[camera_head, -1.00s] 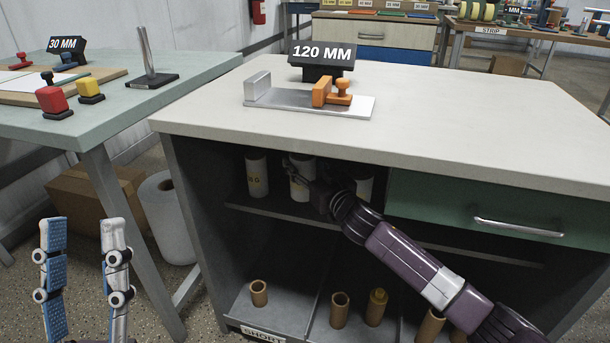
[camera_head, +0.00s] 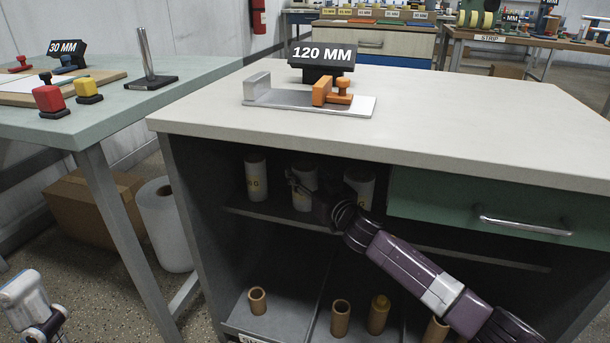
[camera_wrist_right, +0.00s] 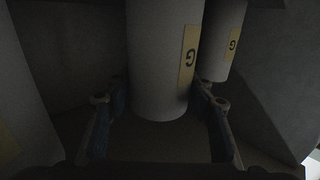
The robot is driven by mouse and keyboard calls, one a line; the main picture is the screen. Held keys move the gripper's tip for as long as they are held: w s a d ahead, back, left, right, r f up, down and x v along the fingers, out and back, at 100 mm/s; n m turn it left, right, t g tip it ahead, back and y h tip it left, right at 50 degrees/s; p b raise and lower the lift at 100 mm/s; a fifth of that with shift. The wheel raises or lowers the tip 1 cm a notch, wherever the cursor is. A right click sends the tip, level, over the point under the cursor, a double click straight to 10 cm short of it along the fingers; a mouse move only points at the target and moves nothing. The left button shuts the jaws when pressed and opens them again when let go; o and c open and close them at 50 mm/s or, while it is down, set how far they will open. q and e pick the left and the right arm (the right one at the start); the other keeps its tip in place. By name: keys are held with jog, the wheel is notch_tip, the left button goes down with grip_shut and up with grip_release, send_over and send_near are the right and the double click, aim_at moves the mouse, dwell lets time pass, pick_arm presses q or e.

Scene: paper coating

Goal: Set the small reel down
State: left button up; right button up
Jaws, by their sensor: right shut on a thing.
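The small reel (camera_head: 303,177) is a pale upright roll with a yellow label marked G. It is in the cabinet's upper compartment, between two similar rolls. My right gripper (camera_head: 305,188) reaches in from the right and is shut on it. In the right wrist view the reel (camera_wrist_right: 163,60) stands between the two fingers of my right gripper (camera_wrist_right: 160,110), its lower end showing. I cannot tell whether it touches the shelf (camera_head: 262,213). Only part of my left gripper (camera_head: 32,305) shows at the lower left, away from the cabinet; its opening cannot be seen.
Similar rolls stand at left (camera_head: 256,180) and right (camera_head: 358,186) of the reel. The bench top (camera_head: 450,115) lies closely above my right arm, with a green drawer (camera_head: 490,205) at right. Brown tubes (camera_head: 340,318) stand in the lower compartment.

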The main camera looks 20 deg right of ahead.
jog(key=shift+f, duration=0.1)
jog(key=o, duration=1)
